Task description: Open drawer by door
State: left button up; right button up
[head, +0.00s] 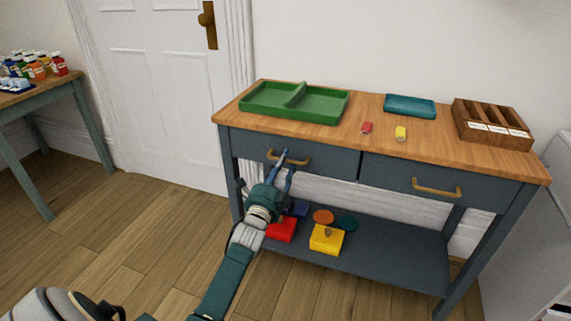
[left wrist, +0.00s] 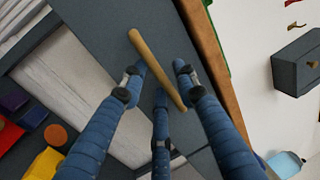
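The left drawer (head: 333,163), nearer the white door (head: 160,85), is a dark grey front under the wooden top of the sideboard. It looks shut, flush with the frame. Its brass bar handle (head: 300,161) shows in the left wrist view (left wrist: 152,62) between my fingers. My left gripper (head: 282,160) is at this handle, fingers spread around it and not closed on it. In the left wrist view, the gripper (left wrist: 158,82) has blue fingers on both sides of the bar; I cannot tell if they touch it. My right gripper is not in view.
The right drawer (head: 400,181) has its own handle (head: 436,188). On top are a green tray (head: 318,103), a teal case (head: 409,105) and a wooden organizer (head: 490,122). A red box (head: 281,230) and yellow box (head: 326,239) sit on the lower shelf. Floor in front is clear.

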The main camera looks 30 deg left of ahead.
pick_arm(q)
jog(key=shift+w+a+r, duration=0.1)
jog(key=shift+w+a, duration=0.05)
jog(key=shift+w, duration=0.25)
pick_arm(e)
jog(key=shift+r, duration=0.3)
pick_arm(q)
jog(key=shift+c, duration=0.5)
grip_shut()
